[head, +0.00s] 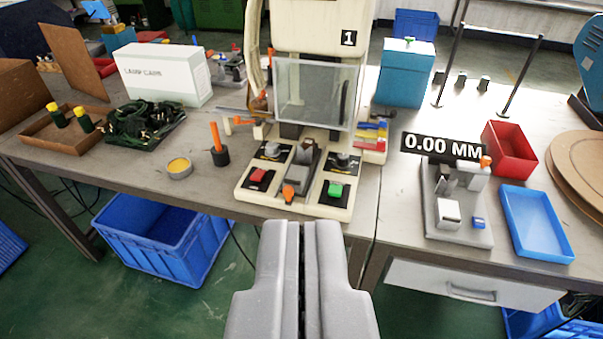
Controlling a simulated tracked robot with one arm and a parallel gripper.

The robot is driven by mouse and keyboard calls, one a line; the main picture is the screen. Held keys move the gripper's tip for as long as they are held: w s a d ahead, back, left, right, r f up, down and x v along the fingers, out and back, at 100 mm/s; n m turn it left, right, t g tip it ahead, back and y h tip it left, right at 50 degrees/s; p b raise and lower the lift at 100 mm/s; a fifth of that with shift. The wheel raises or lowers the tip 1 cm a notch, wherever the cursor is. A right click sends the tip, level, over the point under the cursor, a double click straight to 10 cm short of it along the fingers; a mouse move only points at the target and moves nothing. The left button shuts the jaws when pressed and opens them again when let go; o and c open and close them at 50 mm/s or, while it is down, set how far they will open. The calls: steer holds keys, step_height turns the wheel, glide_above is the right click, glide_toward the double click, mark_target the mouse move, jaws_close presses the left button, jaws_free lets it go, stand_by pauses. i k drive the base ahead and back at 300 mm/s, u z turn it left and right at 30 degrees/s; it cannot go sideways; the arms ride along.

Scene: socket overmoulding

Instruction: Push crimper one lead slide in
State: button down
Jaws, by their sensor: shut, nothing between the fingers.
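The crimper marked 1 (320,22) stands at the middle of the bench, with a clear guard (313,95) over its working area. Its base carries a red button (258,176) on the left and a green button (335,190) on the right. Between them the grey lead slide (302,165) runs front to back, with an orange knob (288,193) at its front end. My gripper (300,225) is shut and empty. In the picture its fingertips lie just below the crimper's front edge, apart from the knob; the exact gap cannot be told.
A measuring fixture (460,232) reading 0.00 MM, a blue tray (537,224) and a red bin (509,150) stand to the right. A blue crate (160,235) is under the bench.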

mark_target(296, 182)
steer(key=u, duration=0.05)
steer(key=i, duration=0.95)
steer(key=z, duration=0.5)
